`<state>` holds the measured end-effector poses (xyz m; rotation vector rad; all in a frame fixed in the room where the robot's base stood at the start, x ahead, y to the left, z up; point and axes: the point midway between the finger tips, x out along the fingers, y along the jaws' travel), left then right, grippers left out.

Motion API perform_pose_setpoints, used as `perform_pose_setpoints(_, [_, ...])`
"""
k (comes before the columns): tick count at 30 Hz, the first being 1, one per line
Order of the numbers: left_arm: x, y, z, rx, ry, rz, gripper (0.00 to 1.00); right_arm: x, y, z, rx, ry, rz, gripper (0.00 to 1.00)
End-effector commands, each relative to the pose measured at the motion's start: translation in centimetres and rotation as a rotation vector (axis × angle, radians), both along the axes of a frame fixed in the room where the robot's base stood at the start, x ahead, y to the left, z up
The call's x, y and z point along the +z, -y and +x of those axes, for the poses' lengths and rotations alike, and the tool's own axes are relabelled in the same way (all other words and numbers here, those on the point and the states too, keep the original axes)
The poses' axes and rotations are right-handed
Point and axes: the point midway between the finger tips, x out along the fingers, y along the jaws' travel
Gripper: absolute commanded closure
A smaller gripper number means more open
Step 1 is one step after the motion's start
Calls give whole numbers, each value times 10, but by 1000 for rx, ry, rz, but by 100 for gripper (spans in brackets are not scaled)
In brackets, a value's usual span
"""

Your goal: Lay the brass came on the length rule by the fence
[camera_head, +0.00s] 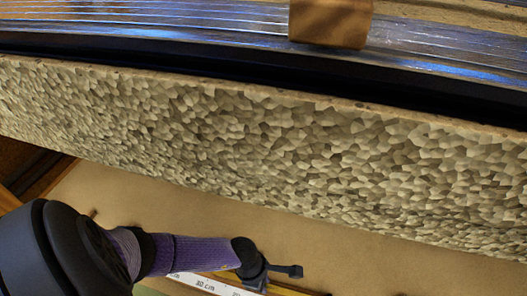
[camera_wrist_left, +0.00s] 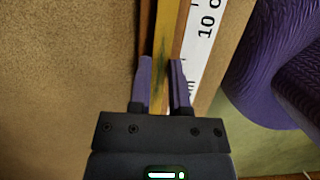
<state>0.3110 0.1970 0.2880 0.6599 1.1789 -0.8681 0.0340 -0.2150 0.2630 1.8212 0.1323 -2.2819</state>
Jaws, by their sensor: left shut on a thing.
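The brass came (camera_wrist_left: 162,45) is a thin yellow strip running up the left wrist view between my left gripper's fingers (camera_wrist_left: 162,85). The left gripper is shut on it. The white length rule (camera_wrist_left: 209,45), with printed marks, lies just to the right of the strip, beyond a brown wooden edge (camera_wrist_left: 181,30). I cannot tell whether the came touches the rule or the fence. In the head view my left gripper (camera_head: 268,272) is low, over the rule (camera_head: 200,284); a yellow strip shows just right of it. The right gripper is not in view.
A large pebbled, tan textured slab (camera_head: 270,150) crosses the head view above the gripper. Behind it are a dark band and a shiny ridged sheet (camera_head: 150,30) with a wooden block (camera_head: 330,22) on it. Bare brown board (camera_head: 150,195) lies between slab and rule.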

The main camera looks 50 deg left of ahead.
Motion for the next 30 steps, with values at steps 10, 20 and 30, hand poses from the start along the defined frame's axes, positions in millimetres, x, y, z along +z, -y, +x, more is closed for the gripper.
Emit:
perform_pose_setpoints(10, [-1,0,0,0,0,0,100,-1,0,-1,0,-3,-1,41])
perform_pose_setpoints(20, [-6,0,0,0,1,-1,73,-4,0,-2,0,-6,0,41])
perform_pose_setpoints(30, [-5,0,0,0,0,0,36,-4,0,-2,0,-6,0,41])
